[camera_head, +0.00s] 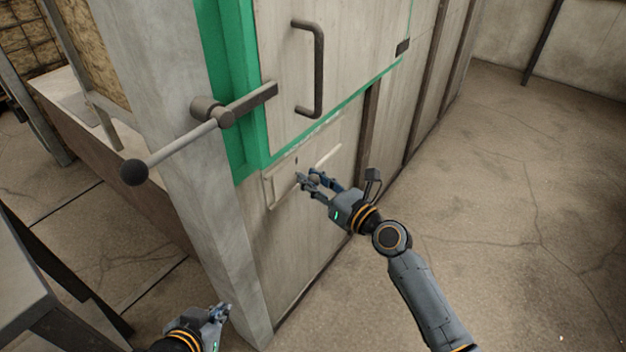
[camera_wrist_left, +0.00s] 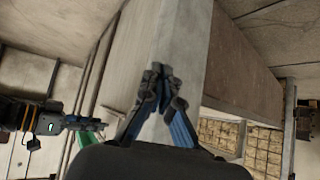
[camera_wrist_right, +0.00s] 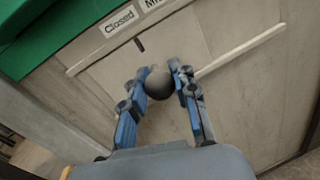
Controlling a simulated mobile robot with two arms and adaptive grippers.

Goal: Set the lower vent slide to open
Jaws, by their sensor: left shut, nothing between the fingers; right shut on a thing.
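The lower vent slide (camera_head: 284,183) is a pale plate with rails, low on the wall under the green-framed door. Its round dark knob (camera_wrist_right: 158,84) sits between the fingers of my right gripper (camera_wrist_right: 160,80). In the head view this gripper (camera_head: 303,181) reaches the slide from the right, shut on the knob. In the right wrist view, a label reading "Closed" (camera_wrist_right: 119,21) and a partly cut-off label starting "Mi" (camera_wrist_right: 151,3) lie above the upper rail. A small dark mark (camera_wrist_right: 140,45) on the slide sits below these labels. My left gripper (camera_head: 223,311) is shut and empty, low beside the wall's corner.
A dark door handle (camera_head: 318,70) is above the slide. A latch lever with a ball end (camera_head: 135,172) sticks out to the left. A concrete corner post (camera_head: 180,150) stands between my grippers. The floor at right (camera_head: 500,200) is clear.

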